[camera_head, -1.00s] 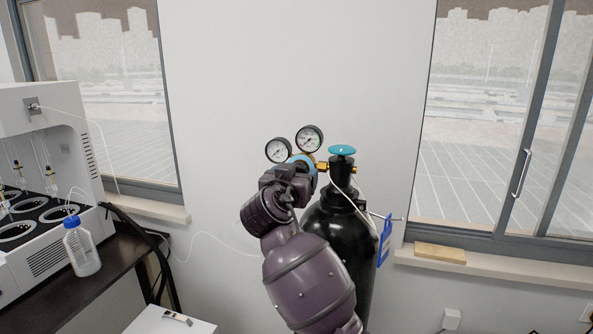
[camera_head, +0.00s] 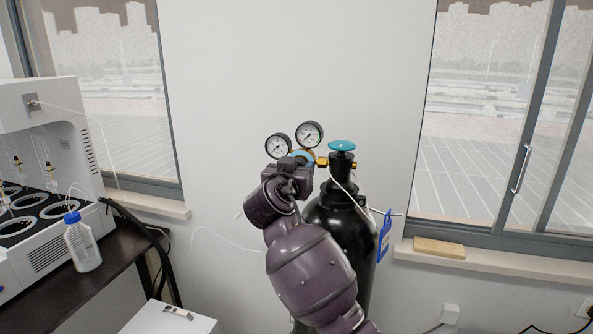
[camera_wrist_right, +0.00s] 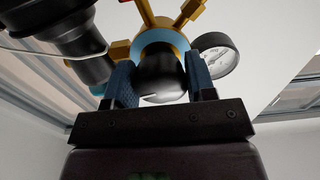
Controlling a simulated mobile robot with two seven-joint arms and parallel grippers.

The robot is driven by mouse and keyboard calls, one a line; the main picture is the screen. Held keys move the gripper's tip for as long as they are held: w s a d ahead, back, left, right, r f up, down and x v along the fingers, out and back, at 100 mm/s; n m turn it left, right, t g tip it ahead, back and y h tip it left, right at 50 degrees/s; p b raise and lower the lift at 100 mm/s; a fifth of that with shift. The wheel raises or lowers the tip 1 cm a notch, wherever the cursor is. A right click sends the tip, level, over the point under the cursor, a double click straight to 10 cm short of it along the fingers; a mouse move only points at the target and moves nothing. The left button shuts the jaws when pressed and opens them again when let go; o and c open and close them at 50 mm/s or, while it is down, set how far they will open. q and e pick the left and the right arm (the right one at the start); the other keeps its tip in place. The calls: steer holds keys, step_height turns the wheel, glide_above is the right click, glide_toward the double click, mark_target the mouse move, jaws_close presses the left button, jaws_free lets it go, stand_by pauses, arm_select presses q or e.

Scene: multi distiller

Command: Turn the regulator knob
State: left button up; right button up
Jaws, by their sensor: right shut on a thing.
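The regulator has two round white gauges (camera_head: 309,134) and a light-blue ring, and it is fixed to the valve of a black gas cylinder (camera_head: 340,225). The black regulator knob (camera_wrist_right: 162,78) shows in the right wrist view, in front of the blue ring. My right gripper (camera_wrist_right: 160,82) has one finger on each side of the knob and is shut on it. In the head view my right gripper (camera_head: 298,160) covers the knob below the gauges. My left gripper is not in view.
A light-blue valve handwheel (camera_head: 342,146) tops the cylinder just right of the regulator. A white tube and a blue tag (camera_head: 384,236) hang beside it. A white distiller (camera_head: 35,220) and a blue-capped bottle (camera_head: 82,245) stand on the dark table at left.

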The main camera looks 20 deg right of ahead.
steer(key=shift+n, duration=0.3)
steer(key=shift+f+n, duration=0.1)
steer(key=shift+n, duration=0.9)
steer(key=n, duration=0.4)
steer(key=shift+n, duration=0.3)
steer(key=n, duration=0.3)
steer(key=shift+n, duration=1.9)
steer(key=o, duration=0.9)
steer(key=shift+s, duration=0.1)
